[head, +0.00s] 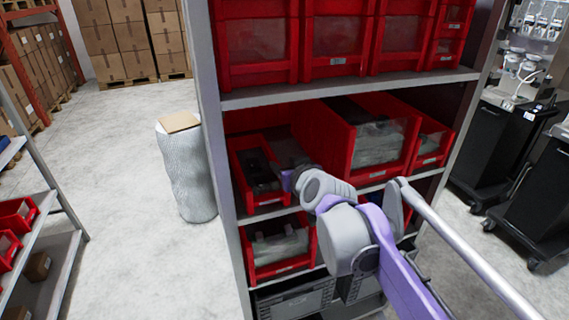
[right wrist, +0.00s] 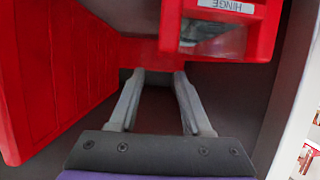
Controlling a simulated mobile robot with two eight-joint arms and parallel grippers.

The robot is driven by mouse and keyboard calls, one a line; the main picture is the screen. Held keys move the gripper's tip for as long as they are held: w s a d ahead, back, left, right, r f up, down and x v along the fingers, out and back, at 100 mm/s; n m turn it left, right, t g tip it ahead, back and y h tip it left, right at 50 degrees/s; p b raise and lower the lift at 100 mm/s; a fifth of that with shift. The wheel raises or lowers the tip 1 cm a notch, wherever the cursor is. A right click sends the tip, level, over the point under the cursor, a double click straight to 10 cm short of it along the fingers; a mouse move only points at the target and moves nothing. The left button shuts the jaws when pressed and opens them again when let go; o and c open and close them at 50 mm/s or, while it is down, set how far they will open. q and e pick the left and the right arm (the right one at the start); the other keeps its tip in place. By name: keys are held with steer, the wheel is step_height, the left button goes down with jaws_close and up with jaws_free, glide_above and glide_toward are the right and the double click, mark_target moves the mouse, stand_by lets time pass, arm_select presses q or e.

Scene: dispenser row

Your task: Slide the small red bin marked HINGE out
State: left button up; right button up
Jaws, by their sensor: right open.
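The small red bin marked HINGE (right wrist: 222,30) fills the upper right of the right wrist view, its white label upside down there. In the head view it appears to be the narrow red bin (head: 240,180) at the left end of the middle shelf, with dark contents. My right gripper (right wrist: 159,73) is open, with nothing between its two grey fingers. In the head view my right gripper (head: 287,180) is beside the bin's right side, its fingertips hard to make out. I cannot tell whether they touch the bin. My left gripper is not in view.
A large red bin (head: 386,168) stands to the right on the same shelf; its side wall (right wrist: 55,80) shows in the right wrist view. A grey upright (head: 222,150) borders the left end. The floor to the left is mostly clear.

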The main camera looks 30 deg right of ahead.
mark_target(273, 156)
steer(key=b+x, duration=0.1)
steer(key=x, duration=1)
steer(key=shift+w, duration=0.1)
jaws_close()
stand_by(1.2)
